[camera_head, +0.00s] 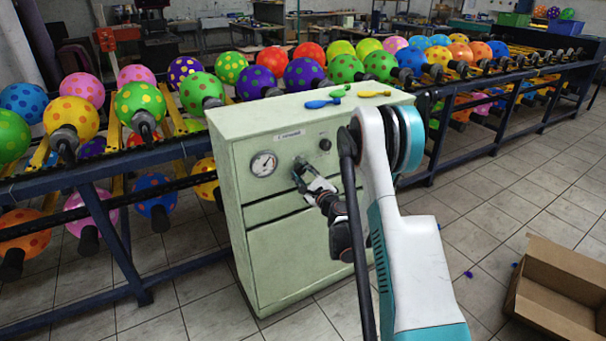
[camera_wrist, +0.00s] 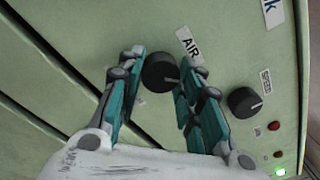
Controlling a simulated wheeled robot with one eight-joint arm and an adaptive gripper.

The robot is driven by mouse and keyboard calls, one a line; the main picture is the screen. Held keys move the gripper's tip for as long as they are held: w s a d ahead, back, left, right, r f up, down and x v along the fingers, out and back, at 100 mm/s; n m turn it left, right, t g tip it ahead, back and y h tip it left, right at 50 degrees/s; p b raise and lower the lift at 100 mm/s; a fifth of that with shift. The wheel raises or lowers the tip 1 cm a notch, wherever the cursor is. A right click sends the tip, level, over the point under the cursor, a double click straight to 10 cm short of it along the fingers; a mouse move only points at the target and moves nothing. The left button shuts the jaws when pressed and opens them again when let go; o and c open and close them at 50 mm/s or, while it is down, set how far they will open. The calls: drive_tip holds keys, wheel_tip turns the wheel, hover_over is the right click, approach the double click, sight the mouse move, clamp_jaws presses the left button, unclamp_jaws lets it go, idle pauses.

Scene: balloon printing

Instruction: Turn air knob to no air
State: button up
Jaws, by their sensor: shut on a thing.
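The air knob (camera_wrist: 160,70) is a round black dial on the pale green cabinet front, below the "AIR" label (camera_wrist: 188,42) in the wrist view. A short light mark shows near its lower right edge. My gripper (camera_wrist: 161,78) has one teal finger on each side of the knob and is shut on it. In the head view my gripper (camera_head: 304,178) reaches the cabinet front (camera_head: 285,240) just right of the gauge. The knob is largely hidden there by the fingers.
A second black knob labelled "SPEED" (camera_wrist: 244,102) sits right of my gripper, near a red button (camera_wrist: 273,126) and a lit green light (camera_wrist: 281,172). A round gauge (camera_head: 264,163) is to the left. Balloon racks (camera_head: 110,160) flank the cabinet; an open cardboard box (camera_head: 560,290) lies at lower right.

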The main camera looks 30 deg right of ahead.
drive_tip(key=n, duration=0.4)
drive_tip(key=shift+f+n, duration=0.1)
drive_tip(key=shift+n, duration=0.3)
drive_tip(key=n+y, duration=0.1)
drive_tip(key=n, duration=0.4)
drive_tip(key=shift+n, duration=0.4)
drive_tip(key=n, duration=0.4)
drive_tip(key=shift+n, duration=0.4)
drive_tip(key=n, duration=0.4)
drive_tip(key=shift+d+n+y, duration=0.1)
drive_tip(key=shift+n+y, duration=0.2)
drive_tip(key=shift+n, duration=0.1)
drive_tip(key=n, duration=0.4)
drive_tip(key=shift+n, duration=0.4)
drive_tip(key=n, duration=0.4)
drive_tip(key=shift+n+y, duration=0.3)
drive_tip(key=n, duration=0.4)
drive_tip(key=shift+g, duration=0.3)
drive_tip(key=shift+n, duration=2)
